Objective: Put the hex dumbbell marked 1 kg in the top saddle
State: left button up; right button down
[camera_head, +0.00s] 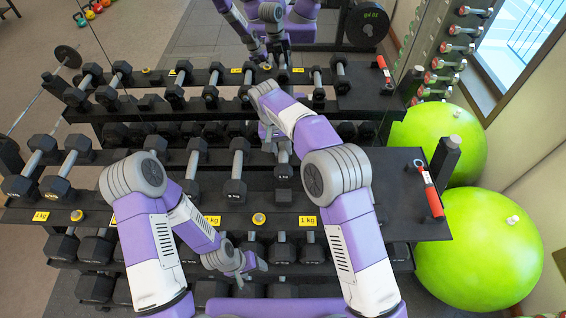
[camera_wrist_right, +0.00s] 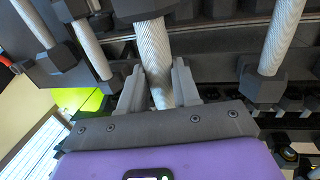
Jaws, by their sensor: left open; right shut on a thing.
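My right gripper (camera_head: 272,128) is shut around the pale ridged handle of a hex dumbbell (camera_head: 284,172) above the top shelf. In the right wrist view the handle (camera_wrist_right: 155,65) stands between the two fingers. Small light marking shows on its near black head, too small to read surely. A dark saddle (camera_head: 284,197) lies just in front of that head, behind the yellow 1 kg tag (camera_head: 307,220). Whether the dumbbell touches the shelf cannot be told. My left gripper (camera_head: 250,266) is open and empty, low before the lower tier.
Other hex dumbbells stand along the top shelf, one (camera_head: 236,172) close left of the held one. More fill the tier below. A red-handled tool (camera_head: 430,190) lies at the right end. A green ball (camera_head: 478,250) stands right. A mirror behind reflects rack and robot.

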aim_at(280, 150)
notch_tip(280, 150, down, 4)
jog(key=shift+s+r, duration=0.15)
jog(key=shift+r, duration=0.1)
jog(key=shift+f, duration=2.7)
jog(key=shift+f, duration=0.15)
jog(key=c, duration=0.8)
grip_release()
notch_tip(280, 150, up, 12)
jog(key=a, duration=0.2)
jog(key=shift+a+p, duration=0.2)
jog(key=shift+p, duration=0.15)
